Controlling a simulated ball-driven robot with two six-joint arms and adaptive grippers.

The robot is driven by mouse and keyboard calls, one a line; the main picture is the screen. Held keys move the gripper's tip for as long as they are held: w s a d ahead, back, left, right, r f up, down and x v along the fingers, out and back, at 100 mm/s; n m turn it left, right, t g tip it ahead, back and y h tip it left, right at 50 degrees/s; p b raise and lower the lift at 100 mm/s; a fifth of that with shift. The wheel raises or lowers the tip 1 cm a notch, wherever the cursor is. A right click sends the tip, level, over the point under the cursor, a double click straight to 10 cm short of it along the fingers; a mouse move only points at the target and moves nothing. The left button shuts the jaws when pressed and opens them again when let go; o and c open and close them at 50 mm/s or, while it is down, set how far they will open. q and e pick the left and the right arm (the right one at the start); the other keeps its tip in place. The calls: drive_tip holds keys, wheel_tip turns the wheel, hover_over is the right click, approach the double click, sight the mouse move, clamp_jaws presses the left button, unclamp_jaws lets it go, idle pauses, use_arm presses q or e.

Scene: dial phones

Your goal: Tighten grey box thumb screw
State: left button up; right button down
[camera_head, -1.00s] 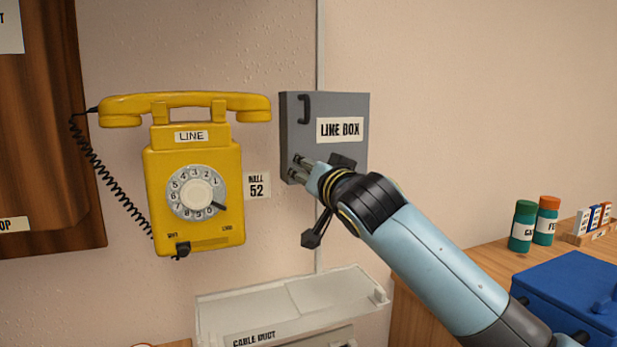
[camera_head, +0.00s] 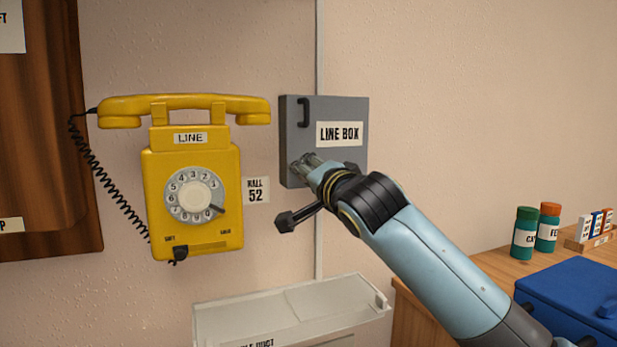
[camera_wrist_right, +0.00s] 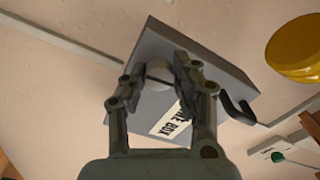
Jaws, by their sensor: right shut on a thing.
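The grey line box (camera_head: 328,112) is on the wall to the right of the yellow phone, with a dark handle at its upper left and a "LINE BOX" label. My right gripper (camera_head: 308,164) is at the lower left of the box front. In the right wrist view its fingers (camera_wrist_right: 162,82) are shut around a round grey thumb screw (camera_wrist_right: 158,72) on the box face. In the head view the gripper hides the screw. The left gripper is not in view.
A yellow dial phone (camera_head: 190,150) with a coiled cord hangs at left. A pale cable duct (camera_head: 290,318) is below. On the right, a wooden table holds a blue box (camera_head: 575,295) and green and orange-capped jars (camera_head: 525,232).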

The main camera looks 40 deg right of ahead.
drive_tip(key=shift+f, duration=0.15)
drive_tip(key=c, duration=1)
unclamp_jaws()
drive_tip(key=shift+s, duration=0.1)
drive_tip(key=v, duration=1.2)
drive_tip(key=shift+a, duration=0.1)
